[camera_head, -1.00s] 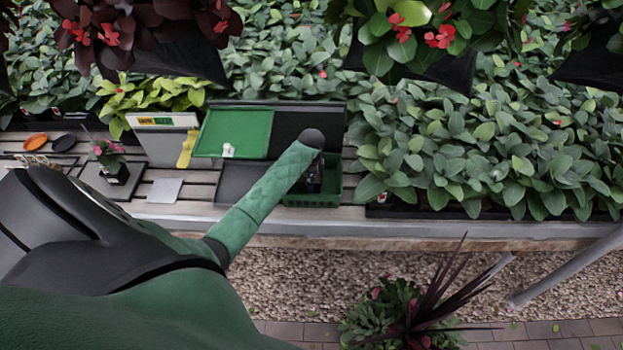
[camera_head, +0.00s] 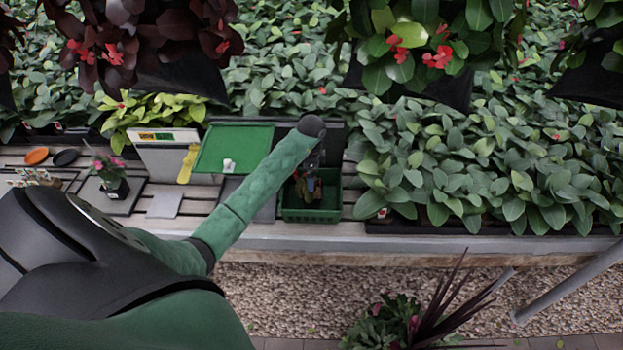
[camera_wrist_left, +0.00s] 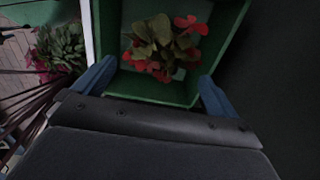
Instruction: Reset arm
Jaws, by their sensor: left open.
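My left arm reaches from the left to the green basket (camera_head: 312,215) on the slatted bench. My left gripper (camera_wrist_left: 157,75) is open, its two blue fingers spread apart above the basket. In the head view the gripper (camera_head: 311,172) is partly hidden behind my forearm. A plant with dark leaves and red flowers (camera_wrist_left: 163,45) is inside the basket, between and beyond the fingertips, and no finger is seen closed on it. My right gripper is in neither view.
Left of the basket are a green panel (camera_head: 232,147), a grey-white box (camera_head: 165,155), and a potted pink-flowered plant (camera_head: 108,172). Dense foliage (camera_head: 480,165) fills the right. Dark hanging pots (camera_head: 180,75) are overhead. A spiky plant (camera_head: 405,320) stands below the bench front.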

